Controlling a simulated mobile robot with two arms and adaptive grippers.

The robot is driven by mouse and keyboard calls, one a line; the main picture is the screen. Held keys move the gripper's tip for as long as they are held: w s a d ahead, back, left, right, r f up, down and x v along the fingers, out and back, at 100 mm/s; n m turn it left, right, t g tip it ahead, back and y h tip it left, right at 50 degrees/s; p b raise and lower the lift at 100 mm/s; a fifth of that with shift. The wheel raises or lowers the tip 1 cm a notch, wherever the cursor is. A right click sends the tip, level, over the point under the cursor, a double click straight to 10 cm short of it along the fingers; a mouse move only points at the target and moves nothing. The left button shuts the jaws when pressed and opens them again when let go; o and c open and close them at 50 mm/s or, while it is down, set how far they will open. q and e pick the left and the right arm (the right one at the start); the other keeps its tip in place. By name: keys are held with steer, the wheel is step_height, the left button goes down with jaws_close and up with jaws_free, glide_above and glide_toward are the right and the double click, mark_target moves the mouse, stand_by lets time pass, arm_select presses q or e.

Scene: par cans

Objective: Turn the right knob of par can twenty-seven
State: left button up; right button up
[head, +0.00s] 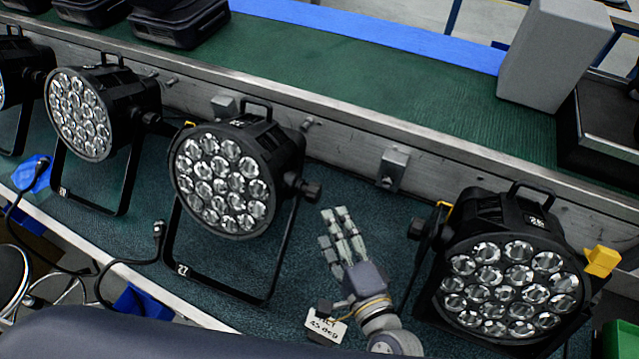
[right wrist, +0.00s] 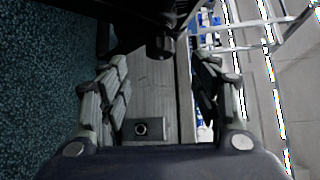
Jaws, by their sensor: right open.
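Par can twenty-seven (head: 222,182) is a black stage light with a round face of several clear lenses. It stands on a bracket marked 27 at the centre left of the head view. Its right knob (head: 312,191) is a small black knob on the right side of the bracket. My right gripper (head: 343,232) is open and empty, just right of and below this knob, apart from it. In the right wrist view a dark knob (right wrist: 160,47) shows ahead, between the lines of the two open fingers. My left gripper is not in view.
Par can 26 (head: 515,280) stands close on the right, with a yellow piece on its side. Another par can (head: 85,115) stands at the left. A metal rail (head: 350,120) runs behind them, with a grey box (head: 555,55) beyond. A white tag (head: 326,326) lies by my right wrist.

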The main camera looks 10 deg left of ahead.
mark_target(318, 199)
steer(key=p+x, duration=0.1)
steer(key=x, duration=0.3)
steer(key=shift+w+a+r, duration=0.15)
steer(key=shift+w+a, duration=0.1)
steer(key=x, duration=0.3)
steer(key=shift+d, duration=0.1)
steer(key=shift+x, duration=1)
steer(key=shift+c, duration=1.1)
steer(key=c, duration=0.5)
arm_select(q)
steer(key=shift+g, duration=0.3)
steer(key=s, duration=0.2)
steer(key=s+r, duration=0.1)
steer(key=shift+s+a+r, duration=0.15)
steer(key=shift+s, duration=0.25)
arm_select(e)
steer(key=c, duration=0.4)
